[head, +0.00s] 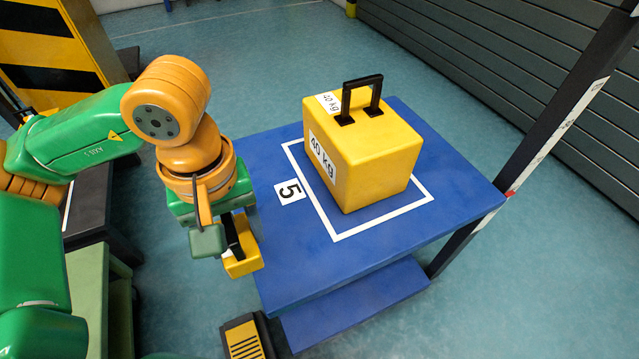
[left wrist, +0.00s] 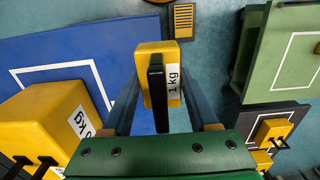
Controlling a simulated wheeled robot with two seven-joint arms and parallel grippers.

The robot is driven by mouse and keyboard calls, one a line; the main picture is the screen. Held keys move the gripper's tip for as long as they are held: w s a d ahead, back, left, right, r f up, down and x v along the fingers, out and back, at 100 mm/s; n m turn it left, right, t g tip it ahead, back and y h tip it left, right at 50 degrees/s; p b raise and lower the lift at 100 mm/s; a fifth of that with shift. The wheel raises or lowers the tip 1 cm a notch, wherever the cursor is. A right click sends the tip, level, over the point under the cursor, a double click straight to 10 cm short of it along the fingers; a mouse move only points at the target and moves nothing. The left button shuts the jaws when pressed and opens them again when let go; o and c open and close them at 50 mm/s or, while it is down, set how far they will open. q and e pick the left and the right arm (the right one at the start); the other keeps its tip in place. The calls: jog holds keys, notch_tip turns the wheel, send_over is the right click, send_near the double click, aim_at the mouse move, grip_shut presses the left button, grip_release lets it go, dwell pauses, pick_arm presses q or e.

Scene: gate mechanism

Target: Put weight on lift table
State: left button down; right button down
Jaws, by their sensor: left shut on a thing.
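My left gripper (head: 233,232) is shut on the black handle of a small yellow weight (head: 243,263). In the left wrist view this weight (left wrist: 153,57) carries a "1 kg" label, and its handle lies between the two fingers. It hangs at the near left edge of the blue lift table (head: 455,205); I cannot tell its height over that edge. A large yellow 40 kg weight (head: 362,160) with a black handle stands on the table inside the white square outline. It also shows in the left wrist view (left wrist: 45,118). My right gripper is not in view.
A yellow-and-black pedal (head: 246,338) lies on the floor by the table. A green table (head: 90,290) and a dark table (head: 92,205) stand at left. In the left wrist view the dark table bears yellow weights (left wrist: 270,131). A dark post (head: 545,130) rises at the table's right.

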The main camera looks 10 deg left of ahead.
pick_arm(q)
jog(key=w+d+f, duration=0.1)
jog(key=w+f, duration=0.1)
jog(key=w, duration=0.1)
jog(key=w+d+f, duration=0.1)
jog(key=w+f, duration=0.2)
jog(key=w+d+f, duration=0.2)
jog(key=w+f, duration=0.1)
jog(key=w, duration=0.1)
jog(key=shift+w+f, duration=0.15)
jog(key=f, duration=0.3)
jog(key=shift+w+d+f, duration=0.1)
jog(key=shift+w+f, duration=0.2)
jog(key=shift+f, duration=0.1)
jog(key=shift+c, duration=0.9)
grip_release()
jog(key=shift+s+f, duration=0.1)
